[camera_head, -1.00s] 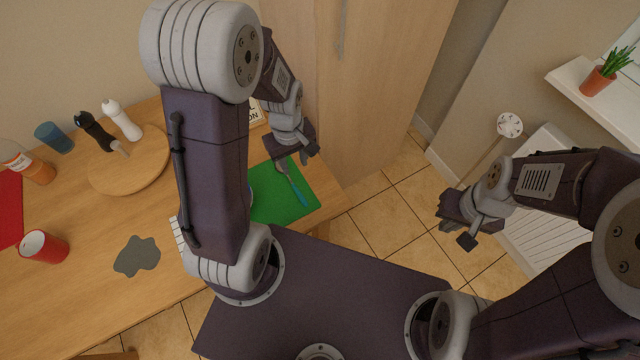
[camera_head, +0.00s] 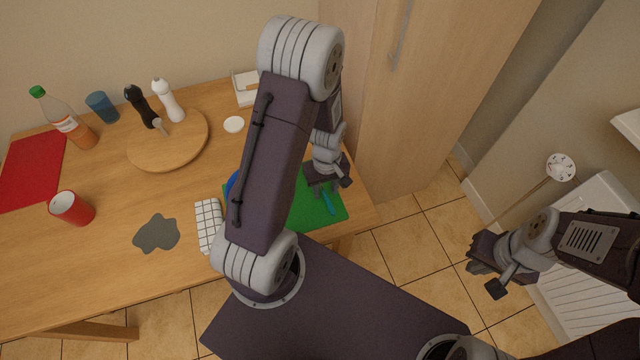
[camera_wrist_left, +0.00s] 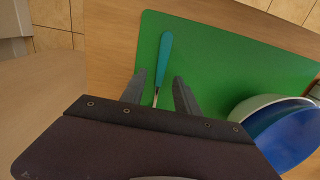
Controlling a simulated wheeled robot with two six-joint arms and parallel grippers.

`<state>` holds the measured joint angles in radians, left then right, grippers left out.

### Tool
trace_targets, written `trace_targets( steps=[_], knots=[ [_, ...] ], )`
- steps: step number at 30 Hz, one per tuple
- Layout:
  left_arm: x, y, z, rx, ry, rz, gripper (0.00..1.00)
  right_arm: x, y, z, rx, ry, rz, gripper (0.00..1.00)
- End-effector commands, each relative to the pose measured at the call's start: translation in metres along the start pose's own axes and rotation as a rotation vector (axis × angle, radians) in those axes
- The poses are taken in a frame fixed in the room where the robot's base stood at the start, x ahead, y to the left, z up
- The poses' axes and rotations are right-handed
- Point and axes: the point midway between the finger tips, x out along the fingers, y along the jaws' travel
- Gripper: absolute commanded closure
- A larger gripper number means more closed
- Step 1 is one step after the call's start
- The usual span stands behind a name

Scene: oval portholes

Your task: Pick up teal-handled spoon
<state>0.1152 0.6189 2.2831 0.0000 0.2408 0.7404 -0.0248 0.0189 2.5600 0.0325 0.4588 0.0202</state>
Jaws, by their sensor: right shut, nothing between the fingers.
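The teal-handled spoon (camera_head: 328,203) lies on the green cutting board (camera_head: 305,212) at the table's right end. In the left wrist view its teal handle (camera_wrist_left: 164,58) points away from me, and its metal neck runs back between the fingers. The spoon's bowl is hidden behind my gripper there. My left gripper (camera_head: 322,191) is over the board and spoon. The left wrist view shows its two fingers (camera_wrist_left: 159,92) apart, one on each side of the spoon's neck, not closed on it. My right gripper (camera_head: 480,268) is shut and empty, away from the table over the floor.
A blue bowl and a pale bowl (camera_wrist_left: 262,102) stand on the board's right in the wrist view. A checked cloth (camera_head: 208,224), a grey puddle-like patch (camera_head: 156,233), a red cup (camera_head: 72,208) and a round wooden board (camera_head: 185,150) are further left. A tall cabinet (camera_head: 440,90) stands beside the table.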

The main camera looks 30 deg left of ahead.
Motion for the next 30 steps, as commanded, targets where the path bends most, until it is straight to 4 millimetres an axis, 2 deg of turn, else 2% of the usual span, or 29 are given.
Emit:
trace_targets(
  steps=[1,3,9,11,13,14,24,30],
  knots=[
    [0.008,0.000,0.001,0.000,-0.002,-0.002,0.63,0.002,0.000,0.000,0.000,0.000,0.000,1.00],
    [0.011,0.000,0.000,0.000,0.000,0.000,0.63,0.003,0.000,0.000,0.000,0.000,0.000,1.00],
    [0.011,0.000,0.000,0.000,0.001,0.001,0.63,0.002,0.000,0.000,0.000,0.000,0.000,1.00],
    [0.011,0.000,0.000,0.000,0.001,0.001,0.76,0.002,0.000,0.000,0.000,0.000,0.000,1.00],
    [0.011,0.000,0.000,0.000,0.001,0.001,0.96,0.002,0.000,0.000,0.000,0.000,0.000,1.00],
    [0.011,0.000,0.000,0.000,0.001,0.001,1.00,0.002,0.000,0.000,0.000,0.000,0.000,1.00],
    [0.010,0.000,0.000,0.001,0.001,0.001,1.00,0.002,0.000,0.000,0.000,0.000,0.000,1.00],
    [-0.011,0.001,-0.001,0.000,0.004,0.003,1.00,-0.003,0.000,0.000,0.000,0.000,0.000,1.00]
  ],
)
